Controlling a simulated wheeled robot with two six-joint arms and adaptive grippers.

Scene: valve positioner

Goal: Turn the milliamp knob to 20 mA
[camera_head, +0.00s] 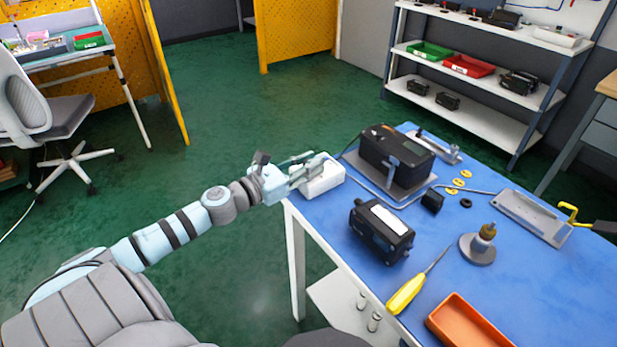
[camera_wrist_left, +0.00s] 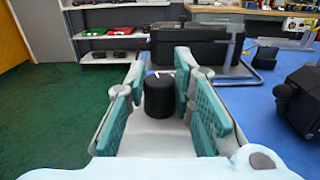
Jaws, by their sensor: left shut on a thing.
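The white box (camera_head: 323,182) that carries the knob stands at the left edge of the blue table. My left gripper (camera_head: 306,172) reaches over it from the left. In the left wrist view the black round milliamp knob (camera_wrist_left: 159,98) stands between the green finger pads, and my left gripper (camera_wrist_left: 165,95) is shut on it. A small white mark shows at the knob's top. The scale around the knob cannot be read. In the head view the fingers hide the knob. My right gripper is not in view.
A black positioner (camera_head: 397,160) on a grey plate stands just right of the white box. A second black unit (camera_head: 381,232), a yellow screwdriver (camera_head: 406,293), an orange tray (camera_head: 466,325) and a round metal stand (camera_head: 478,249) lie nearer. Grey tubing runs across the blue table (camera_head: 540,290).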

